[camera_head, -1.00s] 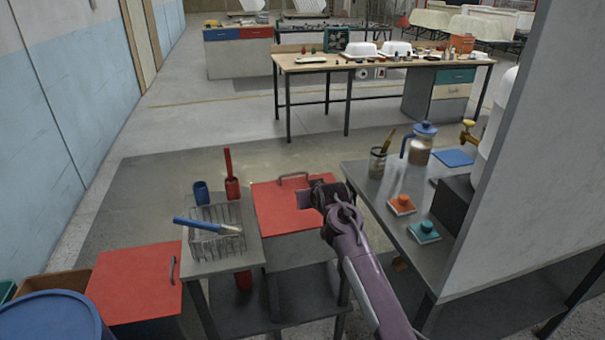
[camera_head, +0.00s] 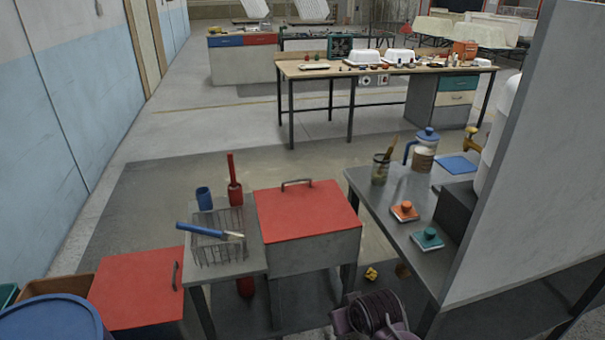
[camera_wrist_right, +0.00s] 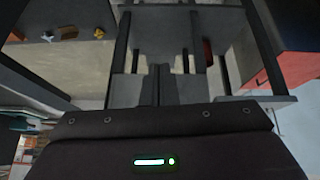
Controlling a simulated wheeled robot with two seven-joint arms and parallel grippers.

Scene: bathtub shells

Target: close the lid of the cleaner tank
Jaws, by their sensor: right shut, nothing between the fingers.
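A grey tank (camera_head: 315,252) with a red lid (camera_head: 305,211) stands between the two grey tables in the head view. The lid lies flat on the tank, and its grey handle (camera_head: 297,183) is at the far edge. I take this as the cleaner tank; no label shows. My right arm is low at the bottom of the head view, in front of the tank and apart from the lid. My right gripper (camera_wrist_right: 158,72) shows in the right wrist view, fingers together and empty. My left gripper is out of view.
A second red-lidded box (camera_head: 132,288) stands at the left. A wire basket (camera_head: 217,250) with a brush is on the small table. The right table (camera_head: 392,210) holds a jug, a brush jar and two handled blocks. A tall grey panel (camera_head: 535,150) blocks the right side.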

